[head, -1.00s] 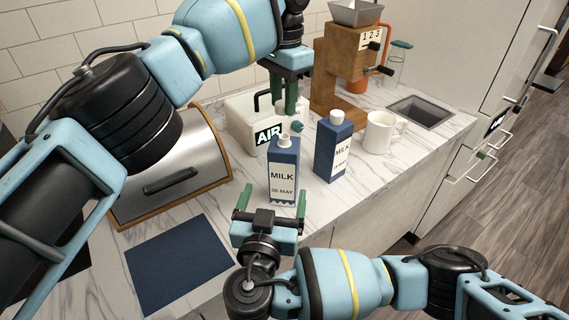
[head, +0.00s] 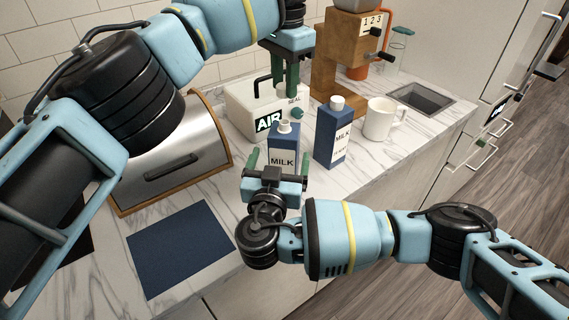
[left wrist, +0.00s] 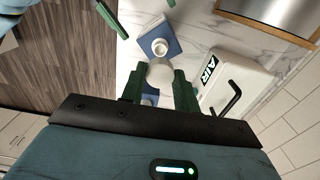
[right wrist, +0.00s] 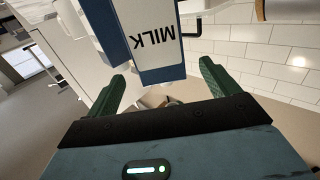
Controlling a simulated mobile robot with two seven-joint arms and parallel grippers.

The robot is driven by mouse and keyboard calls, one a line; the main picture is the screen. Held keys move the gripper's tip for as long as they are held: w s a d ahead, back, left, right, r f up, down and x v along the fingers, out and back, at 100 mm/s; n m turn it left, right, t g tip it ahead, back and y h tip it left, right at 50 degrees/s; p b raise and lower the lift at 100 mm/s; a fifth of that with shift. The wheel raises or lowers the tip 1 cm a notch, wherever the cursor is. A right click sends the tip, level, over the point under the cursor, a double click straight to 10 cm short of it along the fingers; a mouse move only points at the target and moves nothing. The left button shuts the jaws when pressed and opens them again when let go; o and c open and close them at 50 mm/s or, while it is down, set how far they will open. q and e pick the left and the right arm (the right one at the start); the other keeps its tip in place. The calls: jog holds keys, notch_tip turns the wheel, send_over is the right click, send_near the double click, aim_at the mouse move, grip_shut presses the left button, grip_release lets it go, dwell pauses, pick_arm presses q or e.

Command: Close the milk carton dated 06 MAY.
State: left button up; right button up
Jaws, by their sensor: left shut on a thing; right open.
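The 06 MAY milk carton (head: 284,152) stands upright on the counter, blue and white, its spout uncapped. My right gripper (head: 278,163) is open at its front, with a finger on each side. In the right wrist view the carton (right wrist: 152,40) appears upside down beyond the open fingers; its date is hidden now.
A second milk carton (head: 330,136), with a white cap, stands to the right. A white mug (head: 381,120), a wooden grinder (head: 337,55) and a sink (head: 423,97) lie beyond. The white AIR box (head: 240,108) is behind, the bread box (head: 180,160) left. A blue mat (head: 178,248) is clear.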

jog(key=shift+w+d, duration=0.2)
jog(key=shift+w, duration=1.2)
jog(key=shift+w+d, duration=0.2)
jog(key=shift+w, duration=1.15)
jog(key=shift+c, duration=0.5)
jog(key=c, duration=1.4)
pick_arm(q)
send_over(284, 122)
jog(key=shift+f, duration=2.5)
jog(key=shift+f, duration=0.1)
jog(key=shift+f, duration=0.8)
jog(key=shift+f, duration=0.55)
